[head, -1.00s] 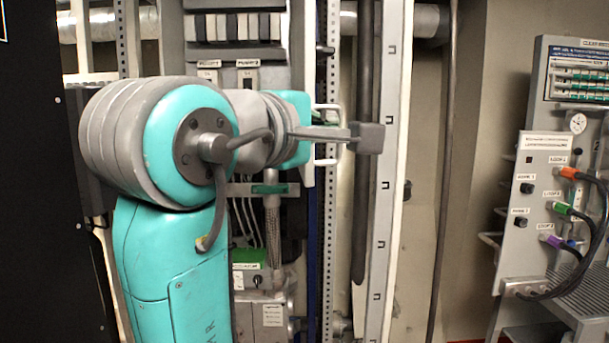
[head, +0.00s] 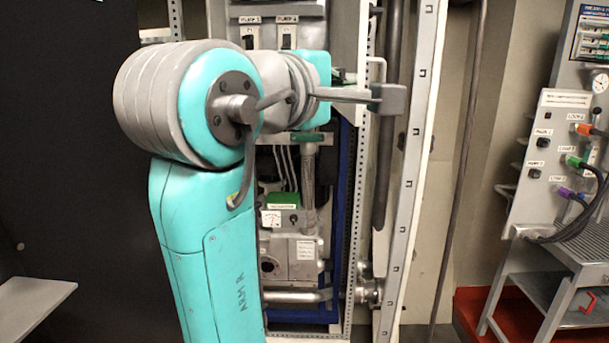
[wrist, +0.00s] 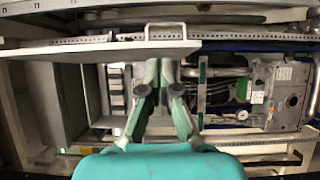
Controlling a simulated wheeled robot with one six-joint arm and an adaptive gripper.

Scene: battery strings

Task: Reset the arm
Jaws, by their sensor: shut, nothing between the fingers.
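My arm (head: 200,225), teal and grey, stands in the left half of the head view, its forearm pointing away toward the equipment rack. A grey block on a short bar (head: 388,98) sticks out to the right of its wrist. My gripper is hidden behind the arm in the head view. In the wrist view my gripper (wrist: 161,68) has its two fingers brought together, with nothing seen between them. It points toward the rack, and no contact with it can be made out.
The rack (head: 345,200) has pump switches, a green-topped unit (head: 284,201) and pipes. A white handle (wrist: 172,26) on a grey panel (wrist: 130,48) lies beyond the fingers. A cable panel (head: 545,160) and cart (head: 575,265) stand right. A pale ledge (head: 35,300) is lower left.

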